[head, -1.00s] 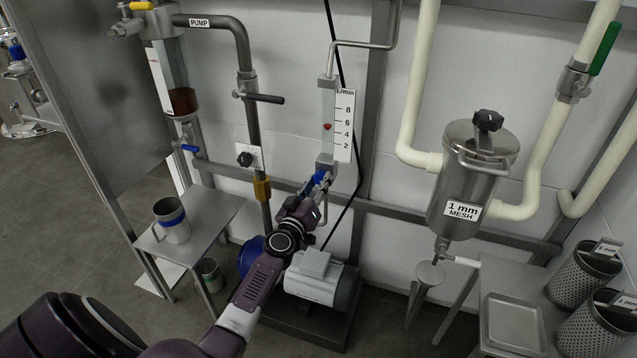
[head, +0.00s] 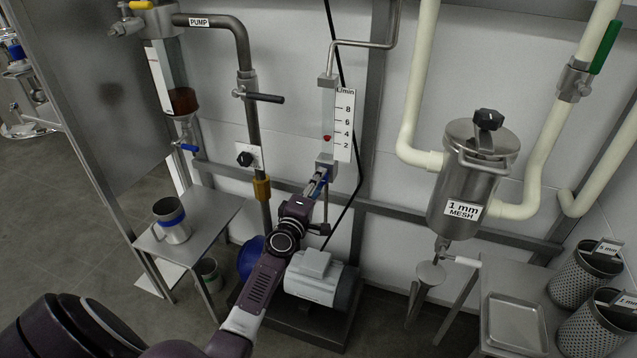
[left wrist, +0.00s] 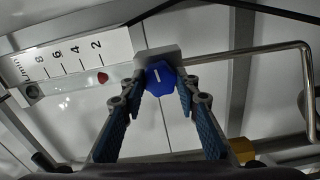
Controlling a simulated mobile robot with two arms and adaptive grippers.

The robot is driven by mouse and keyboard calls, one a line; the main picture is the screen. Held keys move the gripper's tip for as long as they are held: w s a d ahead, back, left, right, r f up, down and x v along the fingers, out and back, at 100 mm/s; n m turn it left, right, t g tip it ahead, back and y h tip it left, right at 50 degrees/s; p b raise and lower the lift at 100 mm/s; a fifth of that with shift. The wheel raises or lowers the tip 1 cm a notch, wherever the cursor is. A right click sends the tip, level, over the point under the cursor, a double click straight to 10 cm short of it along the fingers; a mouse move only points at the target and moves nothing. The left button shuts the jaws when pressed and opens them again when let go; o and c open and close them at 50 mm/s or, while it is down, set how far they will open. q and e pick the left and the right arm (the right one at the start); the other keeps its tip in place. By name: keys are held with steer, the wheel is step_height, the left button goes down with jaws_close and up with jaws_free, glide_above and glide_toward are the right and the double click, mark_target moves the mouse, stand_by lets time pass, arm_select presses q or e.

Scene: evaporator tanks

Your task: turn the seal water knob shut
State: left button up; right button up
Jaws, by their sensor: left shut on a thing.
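The seal water knob is a blue knob (left wrist: 160,77) with a white line on its face, at the lower end of the flow meter. My left gripper (left wrist: 159,88) has its two fingers on either side of the knob and is shut on it. In the head view the left gripper (head: 318,184) hides most of the knob. The flow meter (head: 328,110) is a clear upright tube beside a white L/min scale (head: 344,125). Its red float (head: 327,138) sits between the 2 and 4 marks. My right gripper is not in view.
A motor (head: 318,282) sits below. A strainer (head: 472,180) marked 1 mm mesh hangs at right. A jug (head: 172,222) stands on a small table.

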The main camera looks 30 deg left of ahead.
arm_select(q)
steer(key=shift+f+n+p, duration=0.1)
steer(key=shift+n+p, duration=0.75)
steer(key=shift+n, duration=7.45)
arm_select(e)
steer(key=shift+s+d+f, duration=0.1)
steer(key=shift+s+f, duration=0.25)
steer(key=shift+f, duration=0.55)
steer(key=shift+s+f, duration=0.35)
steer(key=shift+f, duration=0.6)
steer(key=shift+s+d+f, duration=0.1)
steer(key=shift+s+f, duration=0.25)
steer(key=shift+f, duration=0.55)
